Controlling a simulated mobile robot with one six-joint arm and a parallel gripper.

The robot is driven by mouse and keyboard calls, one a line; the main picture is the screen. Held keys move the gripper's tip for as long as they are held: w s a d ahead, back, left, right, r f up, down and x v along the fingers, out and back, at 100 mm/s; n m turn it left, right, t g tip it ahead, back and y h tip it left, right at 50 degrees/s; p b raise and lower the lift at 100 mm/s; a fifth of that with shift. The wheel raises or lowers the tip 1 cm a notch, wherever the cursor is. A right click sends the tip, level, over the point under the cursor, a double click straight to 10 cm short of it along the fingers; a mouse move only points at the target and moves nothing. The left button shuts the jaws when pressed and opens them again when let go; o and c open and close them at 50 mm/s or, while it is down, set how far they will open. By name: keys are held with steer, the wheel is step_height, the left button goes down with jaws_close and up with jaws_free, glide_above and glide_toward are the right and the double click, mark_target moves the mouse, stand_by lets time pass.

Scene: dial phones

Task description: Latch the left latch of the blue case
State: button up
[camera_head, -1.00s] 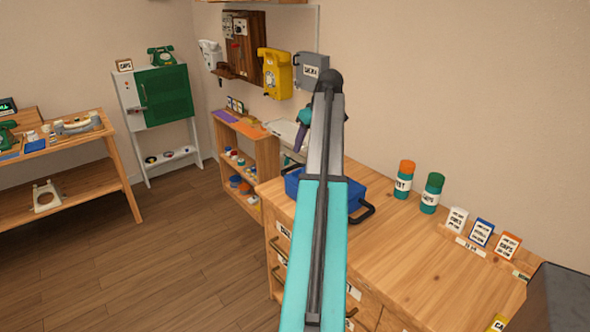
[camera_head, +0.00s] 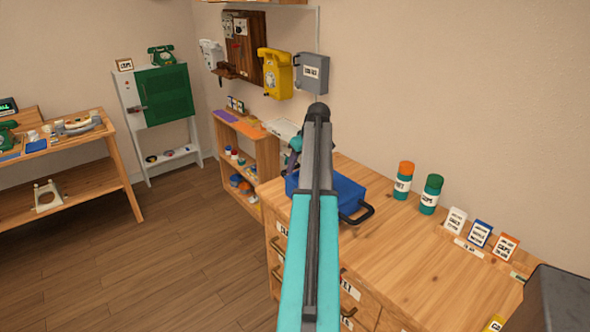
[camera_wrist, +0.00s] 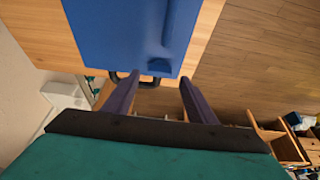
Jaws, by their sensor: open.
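The blue case (camera_head: 350,192) sits on the wooden cabinet top in the head view, partly hidden behind my arm. A dark handle (camera_head: 360,215) stands out at its right end. I cannot tell for sure which part is the left latch. My gripper (camera_wrist: 155,85) is open and empty, its two purple fingers pointing at the case's handle edge. I cannot tell whether they touch it.
Two jars with orange (camera_head: 404,180) and green lids (camera_head: 431,194) stand right of the case, beside several label cards (camera_head: 480,232). A yellow phone (camera_head: 275,72) and a grey box (camera_head: 311,73) hang on the wall behind.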

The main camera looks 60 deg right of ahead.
mark_target(297, 174)
steer(key=shift+x, duration=1.25)
